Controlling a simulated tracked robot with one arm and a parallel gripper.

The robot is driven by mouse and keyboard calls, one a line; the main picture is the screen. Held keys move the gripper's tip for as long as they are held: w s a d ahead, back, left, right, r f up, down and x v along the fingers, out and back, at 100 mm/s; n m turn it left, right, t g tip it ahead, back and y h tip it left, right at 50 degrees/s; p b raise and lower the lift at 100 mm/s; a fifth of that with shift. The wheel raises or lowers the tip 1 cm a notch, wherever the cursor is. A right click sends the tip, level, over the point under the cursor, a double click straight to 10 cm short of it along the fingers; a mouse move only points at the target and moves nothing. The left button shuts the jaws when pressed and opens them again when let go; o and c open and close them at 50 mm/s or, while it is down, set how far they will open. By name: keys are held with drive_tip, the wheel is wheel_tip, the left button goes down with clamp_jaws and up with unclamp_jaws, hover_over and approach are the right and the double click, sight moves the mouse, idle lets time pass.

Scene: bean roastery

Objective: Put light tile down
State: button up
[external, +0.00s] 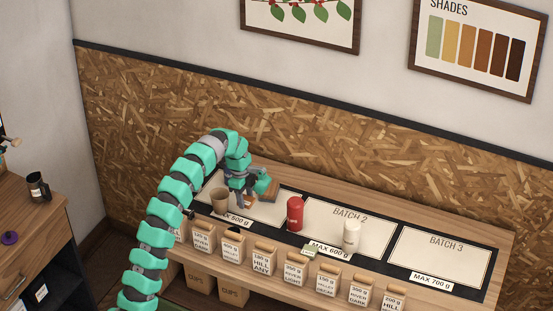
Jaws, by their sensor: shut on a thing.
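My gripper (249,199) points down low over the left panel of the black board. It is shut on a small tan-brown piece, which looks like the light tile (249,204); the fingers hide part of it, and I cannot tell whether it touches the panel. The left panel (283,205) is cream, with a "MAX 500 g" label (234,218) at its front edge, and my arm covers part of it.
A brown cup (220,199) stands just left of my gripper. A red canister (295,214) and a white canister (351,236) stand to the right. A small pale block (310,251) lies by "MAX 600 g". Several labelled bags (295,271) line the front. The "BATCH 3" panel (440,263) is clear.

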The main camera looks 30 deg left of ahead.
sight(247, 220)
wheel_tip(247, 220, down, 8)
drive_tip(key=shift+r+b, duration=0.15)
drive_tip(key=shift+b, duration=0.25)
drive_tip(key=o, duration=1)
drive_tip(key=r, duration=0.4)
drive_tip(key=a+r+p, duration=0.1)
drive_tip(key=r, duration=0.7)
drive_tip(key=shift+a, duration=0.25)
